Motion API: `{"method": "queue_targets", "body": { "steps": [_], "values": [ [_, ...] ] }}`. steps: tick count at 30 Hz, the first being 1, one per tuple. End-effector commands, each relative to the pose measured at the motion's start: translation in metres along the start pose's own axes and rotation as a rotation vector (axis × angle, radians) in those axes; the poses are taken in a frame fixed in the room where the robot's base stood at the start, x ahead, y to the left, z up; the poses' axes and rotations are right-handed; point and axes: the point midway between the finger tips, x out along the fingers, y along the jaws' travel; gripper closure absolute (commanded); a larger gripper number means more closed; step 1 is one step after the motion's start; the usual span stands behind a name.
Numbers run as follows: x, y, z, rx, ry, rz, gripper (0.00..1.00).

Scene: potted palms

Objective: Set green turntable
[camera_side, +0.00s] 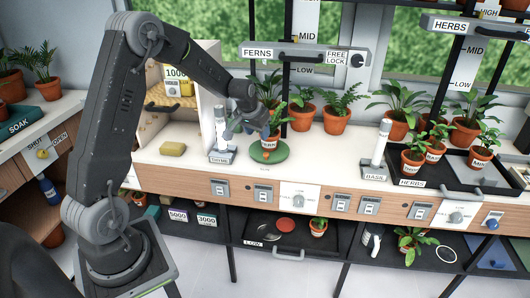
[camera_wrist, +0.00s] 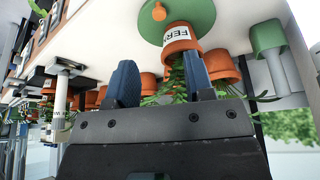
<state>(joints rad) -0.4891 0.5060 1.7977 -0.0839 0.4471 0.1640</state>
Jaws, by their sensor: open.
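The green turntable (camera_side: 281,153) is a round disc on the white counter, with an orange knob (camera_wrist: 159,11) near its edge. A terracotta pot (camera_side: 271,142) with a green fern stands on it; its label reads FERN in the wrist view (camera_wrist: 180,39). My gripper (camera_side: 256,122) is just above and beside this pot, close to the plant. In the wrist view, my gripper's (camera_wrist: 157,62) two blue fingers are apart, with fronds showing between and behind them. The pot and disc lie beyond the fingertips. Whether a finger touches the plant I cannot tell.
A white post on a base (camera_side: 220,135) stands left of the turntable, close to my arm. Several potted plants line the back, and a black HERBS tray (camera_side: 425,175) is at right. The counter between turntable and BASIL post (camera_side: 380,142) is clear.

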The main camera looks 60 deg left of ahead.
Motion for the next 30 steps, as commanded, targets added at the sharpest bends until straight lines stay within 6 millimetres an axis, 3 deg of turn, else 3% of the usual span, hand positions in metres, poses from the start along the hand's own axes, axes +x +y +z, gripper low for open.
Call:
{"method": "queue_targets", "body": {
  "steps": [9, 15, 21, 30],
  "values": [
    [0.067, 0.001, 0.002, 0.000, -0.005, 0.000, 0.52],
    [0.099, 0.001, 0.001, 0.001, -0.001, 0.000, 0.52],
    [0.114, 0.001, 0.001, 0.001, -0.001, 0.000, 0.52],
    [0.115, 0.001, 0.001, 0.001, 0.000, 0.000, 0.52]
  ]
}}
